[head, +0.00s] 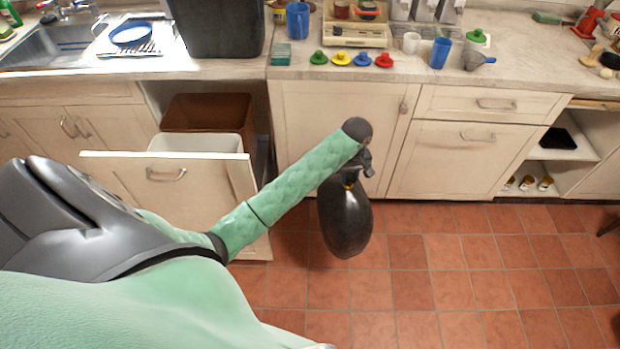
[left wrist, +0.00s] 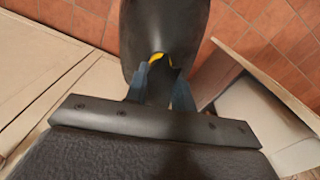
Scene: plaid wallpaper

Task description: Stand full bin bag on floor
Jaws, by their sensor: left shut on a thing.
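The full bin bag (head: 346,218) is black and bulging, with a yellow tie at its neck. In the head view it hangs upright below my left gripper (head: 366,168), above the red tiled floor (head: 430,290). My left gripper is shut on the bag's neck. In the left wrist view the two fingers (left wrist: 160,85) pinch the neck just by the yellow tie, and the bag (left wrist: 163,30) fills the top middle. I cannot tell the exact gap between the bag's bottom and the floor. My right gripper is not in view.
A pulled-out drawer (head: 190,172) with a white bin (head: 200,143) and a brown bin (head: 207,112) stands open left of the bag. Closed cabinets (head: 335,105) line the wall behind. The floor to the right is clear. The worktop (head: 330,76) holds cups and coloured lids.

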